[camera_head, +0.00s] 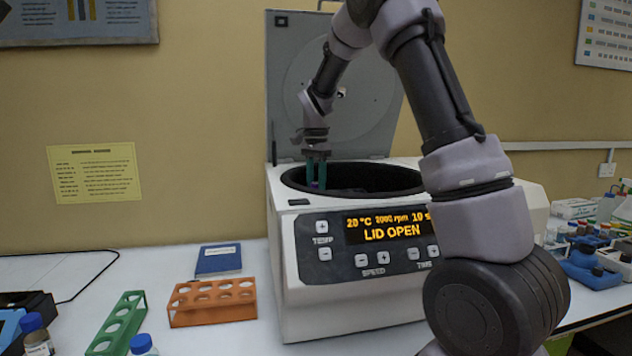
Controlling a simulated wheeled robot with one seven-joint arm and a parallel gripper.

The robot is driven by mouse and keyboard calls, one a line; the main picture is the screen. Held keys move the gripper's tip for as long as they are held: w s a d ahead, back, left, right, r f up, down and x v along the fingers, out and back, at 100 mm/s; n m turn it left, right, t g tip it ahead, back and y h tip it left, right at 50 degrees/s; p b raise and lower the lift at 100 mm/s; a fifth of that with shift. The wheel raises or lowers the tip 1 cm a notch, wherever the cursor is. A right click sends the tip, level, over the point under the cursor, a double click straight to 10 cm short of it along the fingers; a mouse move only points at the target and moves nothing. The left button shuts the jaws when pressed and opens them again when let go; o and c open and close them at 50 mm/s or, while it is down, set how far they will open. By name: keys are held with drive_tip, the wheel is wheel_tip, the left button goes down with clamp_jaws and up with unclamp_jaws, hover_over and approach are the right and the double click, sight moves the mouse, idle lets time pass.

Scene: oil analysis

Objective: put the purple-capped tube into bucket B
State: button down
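My gripper (316,173) points down at the left side of the open centrifuge bowl (385,181), with its teal fingers at the bowl's back-left rim. A small purple spot (315,184) shows at the fingertips and looks like the tube's cap. The tube's body is hidden behind the bowl's front rim. I cannot tell whether the fingers grip the cap or only stand around it. The buckets and any letter marks inside the dark bowl are hidden.
The centrifuge (350,300) has its lid (290,90) raised, and its display reads LID OPEN. An orange rack (212,303), a green rack (118,325) and a blue booklet (219,260) lie to the left. Bottles and boxes crowd the right. My arm crosses above the centrifuge.

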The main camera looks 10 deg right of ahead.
drive_tip(key=shift+c, duration=2)
unclamp_jaws()
drive_tip(key=shift+r, duration=0.1)
wheel_tip(320, 180, up, 10)
drive_tip(key=shift+f, duration=0.2)
drive_tip(key=s+d+r+n+t+y, duration=0.1)
drive_tip(key=s+d+r+n, duration=0.15)
drive_tip(key=s+r, duration=0.35)
drive_tip(key=s+d+f+n+t, duration=0.1)
drive_tip(key=s+n+t, duration=0.1)
drive_tip(key=s, duration=1)
drive_tip(key=s+d+f+n+t+y, duration=0.1)
drive_tip(key=s+t, duration=0.3)
drive_tip(key=s, duration=0.7)
drive_tip(key=shift+s+d+f+n, duration=0.25)
drive_tip(key=shift+s+d+n, duration=0.15)
drive_tip(key=shift+d+n, duration=0.35)
